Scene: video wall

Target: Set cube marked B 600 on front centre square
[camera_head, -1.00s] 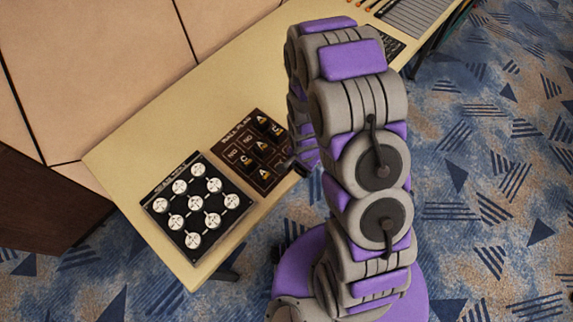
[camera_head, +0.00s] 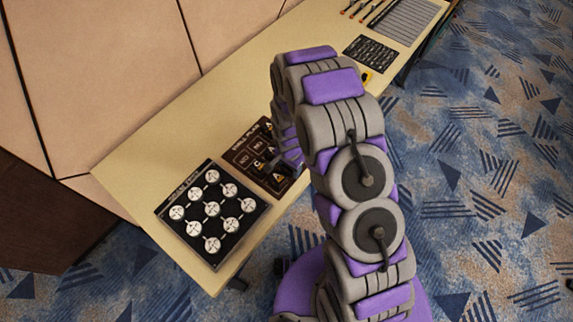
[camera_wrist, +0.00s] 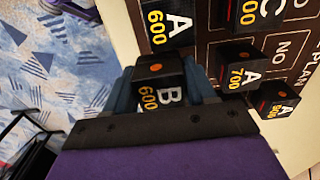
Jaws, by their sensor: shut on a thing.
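My gripper (camera_wrist: 160,72) is shut on a black cube marked B 600 (camera_wrist: 158,94), with a finger on either side of it in the wrist view. The dark plan board (camera_head: 243,157) lies on the table in the head view, with my gripper over its right side, mostly hidden by my arm. In the wrist view, black blocks marked A 600 (camera_wrist: 166,22), C (camera_wrist: 258,12), A 700 (camera_wrist: 240,68) and A 900 (camera_wrist: 277,98) sit on the board. The held cube is beside A 600 and A 700. I cannot tell whether it touches the board.
A black panel with white round knobs (camera_head: 212,212) lies left of the board, near the table's end. A dark keypad (camera_head: 370,53) and a yellow item (camera_head: 366,77) are farther along the pale table (camera_head: 190,110). Patterned carpet (camera_head: 470,200) lies below the table edge.

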